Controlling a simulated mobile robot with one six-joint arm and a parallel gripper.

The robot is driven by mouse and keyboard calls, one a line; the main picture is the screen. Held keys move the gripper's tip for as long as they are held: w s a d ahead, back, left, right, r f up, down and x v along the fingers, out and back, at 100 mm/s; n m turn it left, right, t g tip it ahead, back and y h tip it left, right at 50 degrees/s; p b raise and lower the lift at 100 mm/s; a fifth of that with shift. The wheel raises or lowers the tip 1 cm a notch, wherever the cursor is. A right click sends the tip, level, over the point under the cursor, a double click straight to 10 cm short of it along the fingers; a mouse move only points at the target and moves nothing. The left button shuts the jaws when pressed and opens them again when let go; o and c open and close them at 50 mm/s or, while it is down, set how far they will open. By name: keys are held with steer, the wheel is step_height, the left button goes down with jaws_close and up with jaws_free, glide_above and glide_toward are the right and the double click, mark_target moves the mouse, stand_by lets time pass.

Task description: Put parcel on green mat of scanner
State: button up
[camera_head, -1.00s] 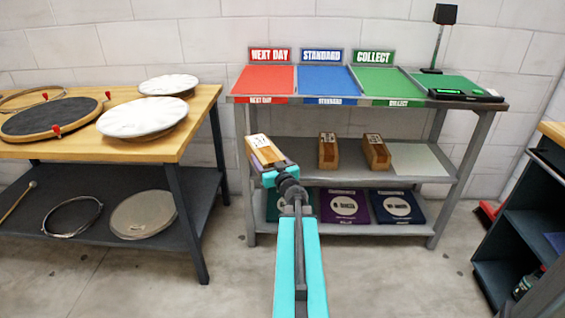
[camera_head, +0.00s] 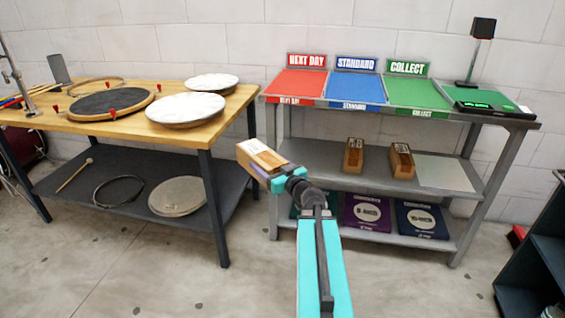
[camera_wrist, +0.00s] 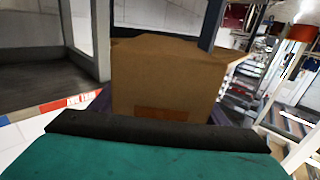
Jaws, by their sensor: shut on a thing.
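A brown cardboard parcel (camera_head: 261,157) with a white label is held by my gripper (camera_head: 276,180), in front of the shelf's left end. In the wrist view the parcel (camera_wrist: 165,80) fills the middle, behind the dark and teal gripper edge. My gripper is shut on it; the fingertips are mostly hidden. The scanner's green mat (camera_head: 462,96) lies at the right end of the top shelf, with a black scanner post (camera_head: 471,60) behind it and a black unit with a green display (camera_head: 487,106) at its front.
Two more parcels (camera_head: 353,155) (camera_head: 401,160) stand on the middle shelf, left of a pale sheet (camera_head: 445,172). Red (camera_head: 297,83), blue (camera_head: 355,88) and green (camera_head: 415,93) areas cover the rest of the top. A drum table (camera_head: 196,130) stands left.

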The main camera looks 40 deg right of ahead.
steer(key=w+a+r+n+y+p, duration=0.1)
steer(key=a+r+n+y+p, duration=0.15)
steer(key=a, duration=0.35)
steer(key=w+a+r+n+g+y+p, duration=0.1)
steer(key=a+r+y+p, duration=0.25)
steer(key=a, duration=0.25)
steer(key=w+a+r+n+y+p, duration=0.1)
steer(key=a+r+n+y+p, duration=0.15)
steer(key=a, duration=0.35)
steer(key=s+a+r+n+g+y+p, duration=0.2)
steer(key=a+r+n+g+y+p, duration=0.1)
steer(key=a+r+p, duration=0.6)
steer(key=s+a+r+n+g+y+p, duration=0.1)
steer(key=a+r+n+g+y+p, duration=0.2)
steer(key=a+r+p, duration=0.7)
steer(key=a+y+p, duration=0.2)
steer(key=a+p, duration=0.1)
steer(key=p, duration=0.2)
steer(key=shift+s+r+g+p, duration=0.25)
steer(key=shift+s+g+p, duration=0.05)
steer(key=shift+s+p, duration=0.1)
